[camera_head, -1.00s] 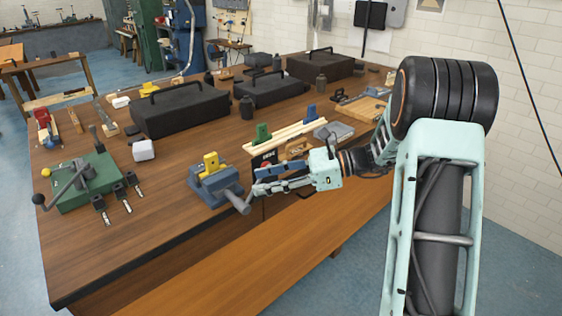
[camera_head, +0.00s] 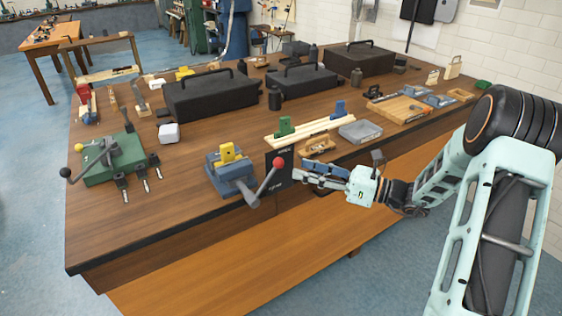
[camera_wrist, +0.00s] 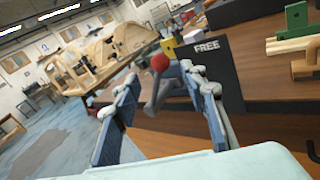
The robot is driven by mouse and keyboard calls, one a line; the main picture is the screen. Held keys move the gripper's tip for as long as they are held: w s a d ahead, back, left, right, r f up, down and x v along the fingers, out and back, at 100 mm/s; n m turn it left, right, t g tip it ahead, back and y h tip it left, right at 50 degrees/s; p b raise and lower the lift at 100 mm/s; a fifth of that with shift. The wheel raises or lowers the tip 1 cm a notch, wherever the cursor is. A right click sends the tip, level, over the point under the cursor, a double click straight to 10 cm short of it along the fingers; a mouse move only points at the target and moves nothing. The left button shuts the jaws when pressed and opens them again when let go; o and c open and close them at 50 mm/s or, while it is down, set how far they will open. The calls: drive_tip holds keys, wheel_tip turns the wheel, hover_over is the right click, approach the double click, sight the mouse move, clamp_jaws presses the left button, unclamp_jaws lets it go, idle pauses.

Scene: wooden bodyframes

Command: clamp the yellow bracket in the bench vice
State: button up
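The yellow bracket (camera_head: 229,153) stands in the top of the blue bench vice (camera_head: 226,179) at the front edge of the bench. It seems to sit between the jaws; I cannot tell whether they touch it on both sides. The vice handle (camera_head: 264,187) slants up to the right and ends in a red ball (camera_head: 279,162). My gripper (camera_head: 299,174) is right of the ball, apart from it. In the wrist view my gripper (camera_wrist: 163,85) is open and empty, with the red ball (camera_wrist: 160,62) ahead between its fingers. The bracket (camera_wrist: 169,48) shows partly behind.
A black sign reading FREE (camera_wrist: 208,48) stands just right of the handle. Pale wooden strips with a green block (camera_head: 284,126) lie behind it. A green fixture (camera_head: 113,160) is at the left. Black toolboxes (camera_head: 212,96) stand farther back.

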sight(279, 163)
drive_tip(key=x, duration=0.8)
drive_tip(key=shift+w+a+p, duration=0.1)
drive_tip(key=shift+a+p, duration=0.1)
drive_tip(key=shift+p, duration=0.2)
clamp_jaws()
